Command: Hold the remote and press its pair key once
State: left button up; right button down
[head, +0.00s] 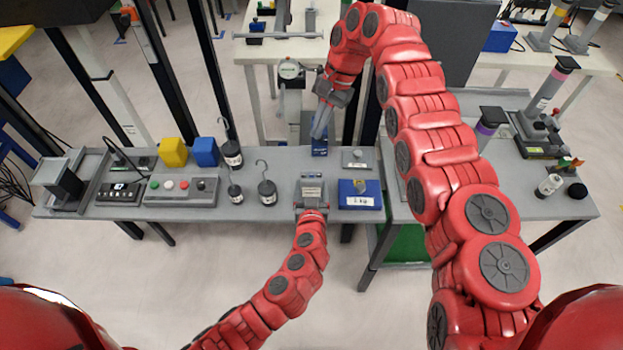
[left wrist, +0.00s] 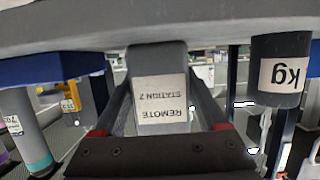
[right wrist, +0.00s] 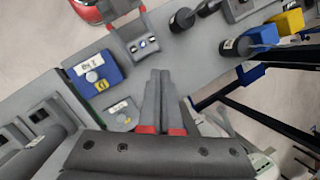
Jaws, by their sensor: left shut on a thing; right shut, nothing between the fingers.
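The remote (head: 312,190) is a grey box at the front edge of the bench, held in my left gripper (head: 312,209). The left wrist view shows its label, upside down, reading REMOTE STATION 7 (left wrist: 161,104), between the fingers. In the right wrist view the remote (right wrist: 143,45) shows a few small keys on its face; their markings are too small to read. My right gripper (head: 319,136) is shut and empty, pointing down behind the remote. Its closed fingertips (right wrist: 160,73) appear just short of the remote in the right wrist view, apart from it.
Hooked dark weights (head: 267,192), yellow (head: 173,152) and blue (head: 205,152) blocks, and a button box (head: 181,191) stand to the left.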

jog(key=w+d+r+n+t+y, duration=0.25)
jog(key=w+n+t, duration=0.2)
jog(key=w, duration=0.35)
jog(key=n+t, duration=0.5)
jog(key=n, duration=1.4)
send_over(311, 175)
jog(key=d, duration=0.1)
jog(key=f, duration=0.1)
jog(key=shift+s+d, duration=0.1)
jog(key=shift+s, duration=0.25)
jog(key=shift+f, duration=0.15)
jog(key=shift+f, duration=4.35)
